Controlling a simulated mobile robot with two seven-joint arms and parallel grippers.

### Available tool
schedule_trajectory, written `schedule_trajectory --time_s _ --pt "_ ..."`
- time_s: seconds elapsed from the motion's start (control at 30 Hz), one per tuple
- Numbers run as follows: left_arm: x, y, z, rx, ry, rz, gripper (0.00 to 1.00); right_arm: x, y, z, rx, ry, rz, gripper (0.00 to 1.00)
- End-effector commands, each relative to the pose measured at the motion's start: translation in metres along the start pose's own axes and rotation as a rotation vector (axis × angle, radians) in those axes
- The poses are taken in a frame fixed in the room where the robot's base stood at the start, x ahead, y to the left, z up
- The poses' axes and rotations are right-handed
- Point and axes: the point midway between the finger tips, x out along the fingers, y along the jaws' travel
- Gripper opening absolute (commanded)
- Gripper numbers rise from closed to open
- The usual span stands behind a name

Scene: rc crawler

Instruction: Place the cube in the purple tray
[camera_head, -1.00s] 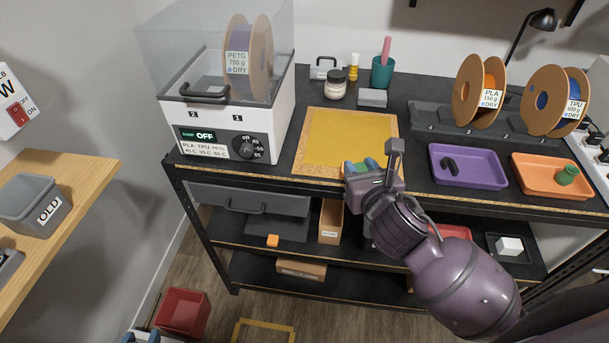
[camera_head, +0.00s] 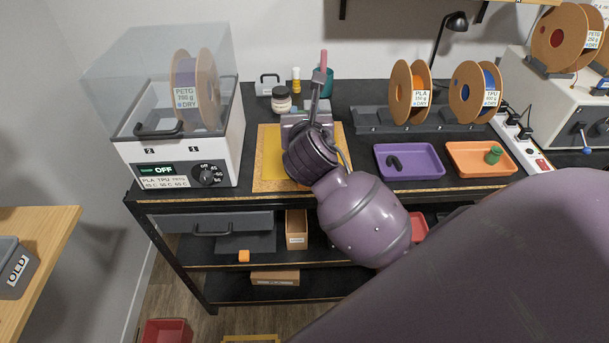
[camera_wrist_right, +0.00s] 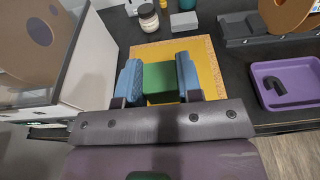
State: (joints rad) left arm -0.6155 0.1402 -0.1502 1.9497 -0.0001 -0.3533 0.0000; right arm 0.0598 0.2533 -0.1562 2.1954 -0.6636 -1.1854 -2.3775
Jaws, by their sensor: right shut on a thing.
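A green cube (camera_wrist_right: 159,84) sits between the blue fingers of my right gripper (camera_wrist_right: 159,76), which is shut on it over the yellow mat (camera_wrist_right: 204,58). In the head view my right wrist (camera_head: 310,150) covers the fingers and the cube, so the gap to the mat is unclear. The purple tray (camera_head: 437,174) lies on the bench to the right of the gripper, holding a black hook-shaped part (camera_head: 394,163). The tray also shows at the right of the wrist view (camera_wrist_right: 259,90). My left gripper is not in view.
An orange tray (camera_head: 453,158) with a green part (camera_head: 494,155) adjoins the purple tray. Spools (camera_head: 401,93) stand on a dark rack (camera_head: 372,118) behind. A dryer box (camera_head: 222,150) stands left of the mat. A small orange cube (camera_head: 244,256) lies on a lower shelf.

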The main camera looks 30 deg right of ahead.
Motion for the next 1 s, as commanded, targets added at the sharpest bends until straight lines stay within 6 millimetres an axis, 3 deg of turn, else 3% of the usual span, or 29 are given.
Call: schedule_trajectory --time_s 0.1,0.5,0.83,1.0 --pt "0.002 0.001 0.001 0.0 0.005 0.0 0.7 0.005 0.0 -0.029 -0.001 0.005 -0.001 0.11" --pt "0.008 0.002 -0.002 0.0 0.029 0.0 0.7 0.022 0.001 -0.108 -0.001 0.002 0.002 0.11" --pt "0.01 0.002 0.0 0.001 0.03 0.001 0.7 0.026 0.001 -0.13 0.0 0.001 0.002 0.11" --pt "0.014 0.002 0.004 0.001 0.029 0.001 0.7 0.031 0.001 -0.153 -0.002 0.002 0.001 0.11"
